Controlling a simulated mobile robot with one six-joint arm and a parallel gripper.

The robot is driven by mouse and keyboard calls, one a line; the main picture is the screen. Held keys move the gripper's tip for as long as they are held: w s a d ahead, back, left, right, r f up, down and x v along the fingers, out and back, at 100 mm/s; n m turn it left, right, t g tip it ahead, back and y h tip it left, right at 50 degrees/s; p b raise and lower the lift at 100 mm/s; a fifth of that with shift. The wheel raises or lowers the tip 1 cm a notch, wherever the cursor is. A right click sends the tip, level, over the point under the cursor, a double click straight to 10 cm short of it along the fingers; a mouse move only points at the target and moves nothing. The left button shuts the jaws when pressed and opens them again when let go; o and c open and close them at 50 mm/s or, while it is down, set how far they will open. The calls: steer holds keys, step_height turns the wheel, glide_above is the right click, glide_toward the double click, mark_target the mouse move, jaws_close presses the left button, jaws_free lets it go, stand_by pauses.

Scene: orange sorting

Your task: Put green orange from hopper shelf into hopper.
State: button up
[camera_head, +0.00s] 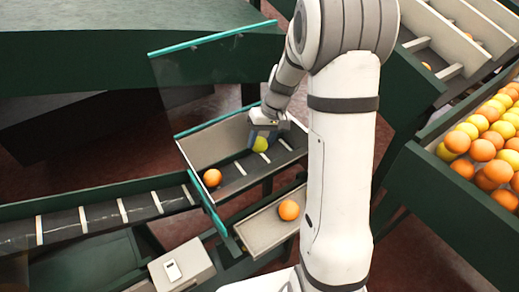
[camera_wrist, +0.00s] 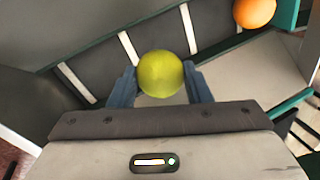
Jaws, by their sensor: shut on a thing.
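A yellow-green orange (camera_head: 260,144) is between the two fingers of my gripper (camera_head: 266,134) in the head view. In the wrist view the same green orange (camera_wrist: 160,74) sits between the fingertips of my gripper (camera_wrist: 160,84), which is shut on it. It is over the dark slatted belt (camera_wrist: 106,52); I cannot tell whether it touches the belt. An orange-coloured fruit (camera_head: 212,178) rests at the left end of the slatted section, and it shows at the top right of the wrist view (camera_wrist: 254,12). I cannot tell which part is the hopper or its shelf.
Another orange fruit (camera_head: 289,210) lies in a small grey tray (camera_head: 262,236) below the belt. A clear panel with teal edges (camera_head: 210,75) stands behind my gripper. A green bin (camera_head: 440,185) full of orange and yellow fruit is at right. The left conveyor (camera_head: 100,214) is empty.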

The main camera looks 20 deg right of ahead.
mark_target(262, 151)
steer(key=shift+f, duration=2.25)
steer(key=shift+s, duration=0.1)
steer(key=shift+f, duration=0.15)
steer(key=o, duration=1)
